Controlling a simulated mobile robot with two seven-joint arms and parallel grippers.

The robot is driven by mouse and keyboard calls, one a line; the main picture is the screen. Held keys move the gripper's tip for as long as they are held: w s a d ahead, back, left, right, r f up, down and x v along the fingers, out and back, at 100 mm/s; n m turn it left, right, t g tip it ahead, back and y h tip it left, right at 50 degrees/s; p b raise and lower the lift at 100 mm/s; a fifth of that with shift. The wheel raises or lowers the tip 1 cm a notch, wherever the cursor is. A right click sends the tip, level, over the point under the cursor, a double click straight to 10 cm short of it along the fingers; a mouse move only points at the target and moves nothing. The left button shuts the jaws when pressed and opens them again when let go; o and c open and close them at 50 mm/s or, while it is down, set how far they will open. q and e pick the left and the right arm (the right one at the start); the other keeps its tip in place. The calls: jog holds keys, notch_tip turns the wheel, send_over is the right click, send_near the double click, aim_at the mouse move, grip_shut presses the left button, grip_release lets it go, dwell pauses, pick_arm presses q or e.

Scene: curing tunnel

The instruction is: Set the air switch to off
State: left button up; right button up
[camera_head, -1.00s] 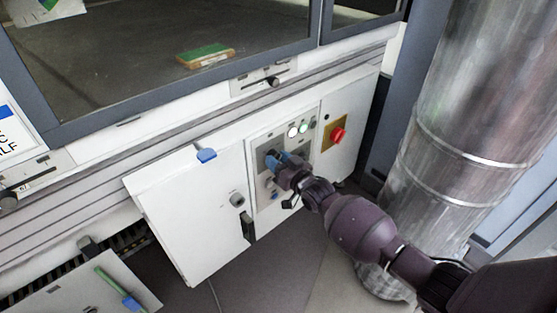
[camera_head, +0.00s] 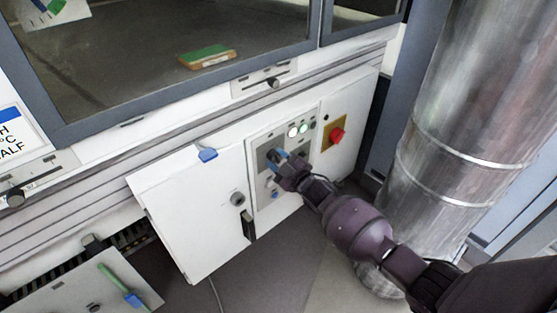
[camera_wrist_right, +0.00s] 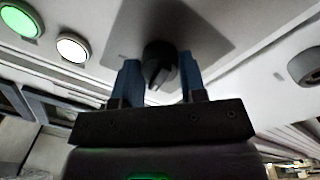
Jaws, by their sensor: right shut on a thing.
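A black rotary knob (camera_wrist_right: 158,62) on a grey square plate (camera_wrist_right: 205,38) shows in the right wrist view; I take it for the air switch, though no label is readable. My right gripper (camera_head: 276,157) is at this plate on the white control panel in the head view. Its two blue fingers stand on either side of the knob and are shut on it. The knob's ridge is tilted in the wrist view. In the head view the gripper hides most of the knob. My left gripper is not in view.
A green lamp (camera_head: 303,126) and a white lamp (camera_head: 293,131) sit above the gripper. A red knob (camera_head: 337,135) on a yellow plate is to the right. A white door (camera_head: 190,215) with a blue tab stands left. A large metal duct (camera_head: 465,120) rises close to my right arm.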

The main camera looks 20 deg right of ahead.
jog(key=n, duration=0.5)
jog(key=shift+f+n+y, duration=0.15)
jog(key=shift+n+y, duration=0.15)
pick_arm(q)
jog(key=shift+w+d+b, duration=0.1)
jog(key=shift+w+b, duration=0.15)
jog(key=shift+b, duration=0.1)
pick_arm(e)
jog(key=shift+d+n, duration=0.1)
jog(key=shift+n, duration=1.2)
jog(key=o, duration=0.9)
jog(key=shift+s+d, duration=0.2)
jog(key=shift+s, duration=0.3)
pick_arm(q)
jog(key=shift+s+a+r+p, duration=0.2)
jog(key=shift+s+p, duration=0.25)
jog(key=shift+p, duration=0.6)
pick_arm(e)
jog(key=shift+v, duration=4.85)
